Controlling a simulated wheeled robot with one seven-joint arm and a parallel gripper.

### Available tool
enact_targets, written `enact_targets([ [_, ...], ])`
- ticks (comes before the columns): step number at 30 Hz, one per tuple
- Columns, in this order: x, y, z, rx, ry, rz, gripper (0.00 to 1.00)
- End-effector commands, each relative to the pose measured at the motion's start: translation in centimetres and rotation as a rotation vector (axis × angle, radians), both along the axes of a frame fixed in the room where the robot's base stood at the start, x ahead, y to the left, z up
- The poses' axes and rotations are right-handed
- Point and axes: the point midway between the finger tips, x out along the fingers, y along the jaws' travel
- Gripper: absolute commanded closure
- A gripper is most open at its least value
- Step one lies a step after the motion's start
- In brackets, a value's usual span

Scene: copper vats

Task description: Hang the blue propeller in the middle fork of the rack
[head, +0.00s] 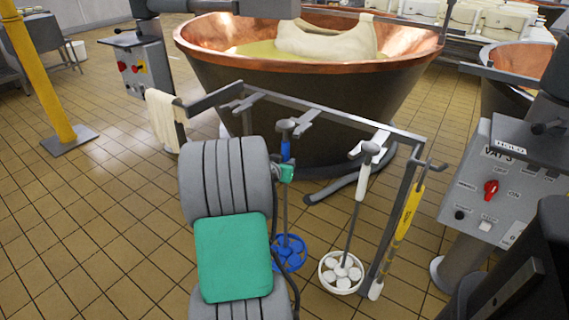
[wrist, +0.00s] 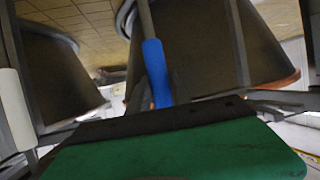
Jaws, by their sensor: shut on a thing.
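The blue propeller (head: 289,252) hangs upright from a long shaft with a blue grip and a grey knob at the top. In the wrist view the blue grip (wrist: 156,72) stands behind the green pad, which hides the hold. The rack (head: 345,115) is a grey bar frame with forks along its top bar. The knob is close to the left side of the middle fork (head: 302,121); I cannot tell whether the shaft is inside it or touching.
A white propeller (head: 341,273) hangs at the right fork. A yellow-handled tool (head: 408,212) hangs at the rack's right end, and a cloth (head: 162,118) at its left. A copper vat (head: 310,100) stands close behind. A control box (head: 490,185) is at right.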

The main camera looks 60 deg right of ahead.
Motion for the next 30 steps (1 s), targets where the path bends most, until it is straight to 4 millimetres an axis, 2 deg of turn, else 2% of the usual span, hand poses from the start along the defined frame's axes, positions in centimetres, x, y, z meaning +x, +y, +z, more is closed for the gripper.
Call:
enact_targets([
  [11, 0.0, -0.2, 0.3, -0.007, -0.003, -0.001, 1.0],
  [30, -0.3, -2.1, 0.3, -0.006, -0.002, -0.002, 1.0],
])
